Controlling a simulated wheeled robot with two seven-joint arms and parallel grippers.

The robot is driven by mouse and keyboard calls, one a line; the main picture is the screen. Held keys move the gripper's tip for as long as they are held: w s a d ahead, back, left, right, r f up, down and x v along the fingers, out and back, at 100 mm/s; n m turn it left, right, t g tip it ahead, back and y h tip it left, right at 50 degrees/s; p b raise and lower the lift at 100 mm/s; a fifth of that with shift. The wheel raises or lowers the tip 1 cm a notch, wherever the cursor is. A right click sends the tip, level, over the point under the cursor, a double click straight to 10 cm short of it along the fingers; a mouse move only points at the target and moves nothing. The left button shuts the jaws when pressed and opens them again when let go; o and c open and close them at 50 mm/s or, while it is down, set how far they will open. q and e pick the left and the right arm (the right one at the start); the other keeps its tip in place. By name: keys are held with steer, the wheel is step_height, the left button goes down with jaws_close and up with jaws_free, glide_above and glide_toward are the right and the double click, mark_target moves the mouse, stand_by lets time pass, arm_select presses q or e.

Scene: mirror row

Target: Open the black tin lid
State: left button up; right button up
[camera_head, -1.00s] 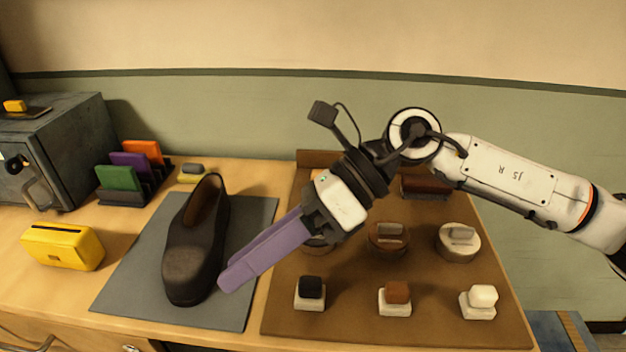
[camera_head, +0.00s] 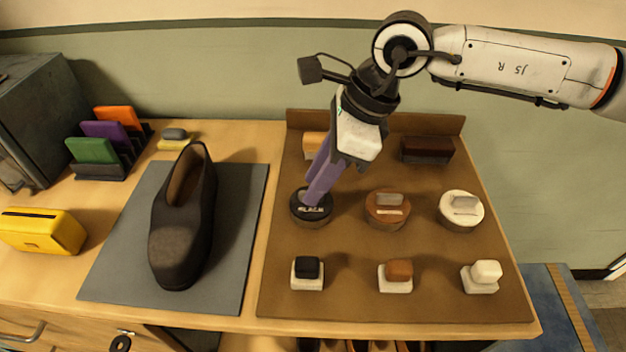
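The black tin (camera_head: 312,218) is a round dark tin at the left of the middle row on the brown board. Its label shows, and its lid looks seated on it. My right gripper (camera_head: 316,194) points down at it from above, its purple fingertips at the top of the lid. The fingertips hide the lid's handle, so I cannot tell whether they are closed on it. A brown tin (camera_head: 386,215) and a white tin (camera_head: 461,214), each with a grey lid handle, stand to the right. My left gripper is not in view.
Black (camera_head: 307,269), brown (camera_head: 398,271) and white (camera_head: 485,272) blocks on pale bases stand in front. A dark shoe (camera_head: 178,240) lies on a grey mat (camera_head: 233,260) to the left. A dark brush-like block (camera_head: 427,150) and a partly hidden orange one (camera_head: 313,143) stand behind.

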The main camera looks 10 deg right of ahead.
steer(key=shift+x, duration=0.8)
jaws_close()
